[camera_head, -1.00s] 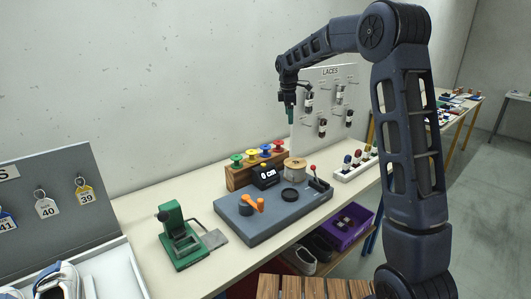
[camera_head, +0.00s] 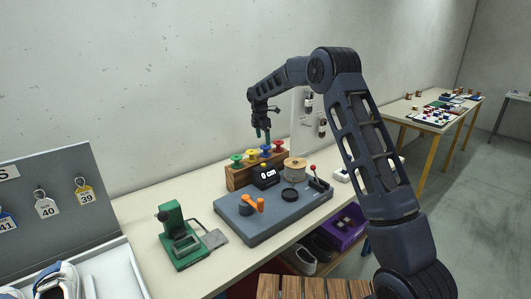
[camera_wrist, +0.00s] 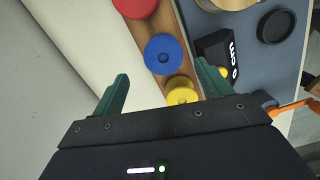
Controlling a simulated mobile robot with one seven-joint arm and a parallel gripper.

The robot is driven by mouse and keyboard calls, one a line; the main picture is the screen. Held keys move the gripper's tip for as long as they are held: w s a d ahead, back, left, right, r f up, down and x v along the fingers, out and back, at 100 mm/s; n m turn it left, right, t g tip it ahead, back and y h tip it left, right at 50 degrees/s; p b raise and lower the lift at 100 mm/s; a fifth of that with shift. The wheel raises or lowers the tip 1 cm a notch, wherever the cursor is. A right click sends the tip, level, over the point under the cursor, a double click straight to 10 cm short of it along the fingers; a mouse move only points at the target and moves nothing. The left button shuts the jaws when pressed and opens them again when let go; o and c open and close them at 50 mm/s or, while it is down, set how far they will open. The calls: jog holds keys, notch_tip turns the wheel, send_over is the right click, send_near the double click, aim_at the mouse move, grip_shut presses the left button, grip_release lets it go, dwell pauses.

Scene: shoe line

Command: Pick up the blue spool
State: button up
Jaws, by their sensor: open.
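The blue spool (camera_head: 265,149) stands in a wooden rack (camera_head: 238,179) on the bench, between a yellow spool (camera_head: 251,154) and a red spool (camera_head: 278,145). In the wrist view the blue spool (camera_wrist: 163,54) is seen from above, just ahead of the space between my fingertips. My gripper (camera_head: 262,134) points down above the rack, close over the blue and yellow spools. In the wrist view my gripper (camera_wrist: 161,82) has its two green fingers wide apart with nothing held. The yellow spool (camera_wrist: 180,91) lies between the fingers in that view, the red spool (camera_wrist: 135,5) beyond.
A green spool (camera_head: 236,160) stands at the rack's left end. A black display box (camera_head: 265,177) sits close in front of the rack on a blue-grey board (camera_head: 262,221). A lace panel (camera_head: 302,120) stands behind. A green press (camera_head: 181,236) stands to the left.

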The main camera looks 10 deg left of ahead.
aim_at(265, 146)
jog(key=shift+w+d+f, duration=0.1)
jog(key=shift+d+f, duration=0.1)
jog(key=shift+f, duration=0.95)
jog(key=shift+s+d+f, duration=0.1)
jog(key=shift+d+f, duration=0.1)
jog(key=shift+f, duration=0.95)
jog(key=shift+w+d+f, duration=0.1)
jog(key=shift+d+f, duration=0.1)
jog(key=shift+f, duration=0.95)
jog(key=shift+c, duration=0.3)
jog(key=c, duration=1)
